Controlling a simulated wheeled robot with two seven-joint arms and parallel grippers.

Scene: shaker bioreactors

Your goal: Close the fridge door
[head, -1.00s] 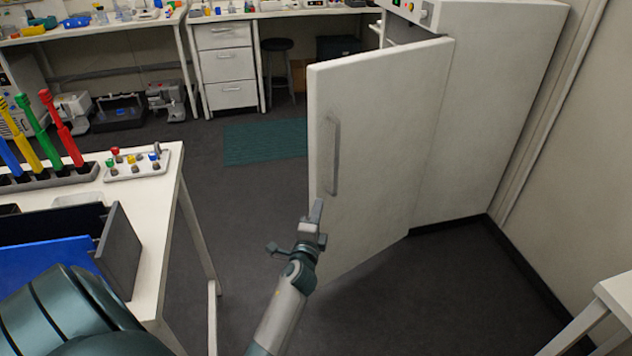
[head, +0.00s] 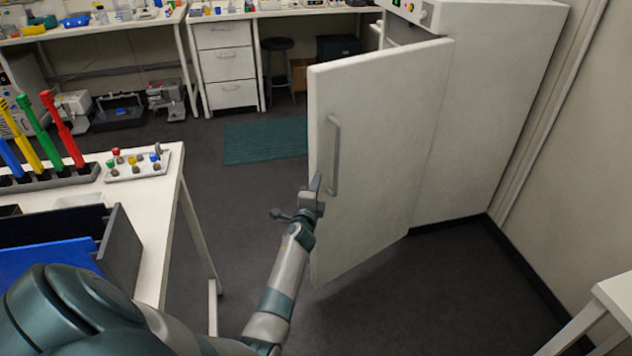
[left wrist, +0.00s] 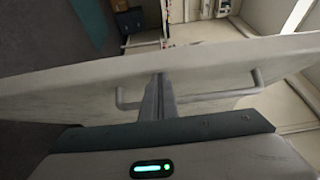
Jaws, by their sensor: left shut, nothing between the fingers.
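The white fridge door (head: 375,150) stands wide open on the fridge (head: 490,110), with its handle (head: 334,155) on the face toward me. My left gripper (head: 316,183) is shut and empty, just in front of the door near the lower end of the handle. In the left wrist view the shut fingers (left wrist: 158,95) point at the door (left wrist: 90,95) and overlap the handle bar (left wrist: 220,95). I cannot tell whether the fingertips touch the door. My right gripper is not in view.
A white table (head: 150,215) with colored pipettes and dark bins stands at the left. Benches with drawers (head: 226,62) run along the back. A green mat (head: 265,142) lies on the open floor. A white table corner (head: 615,300) is at the lower right.

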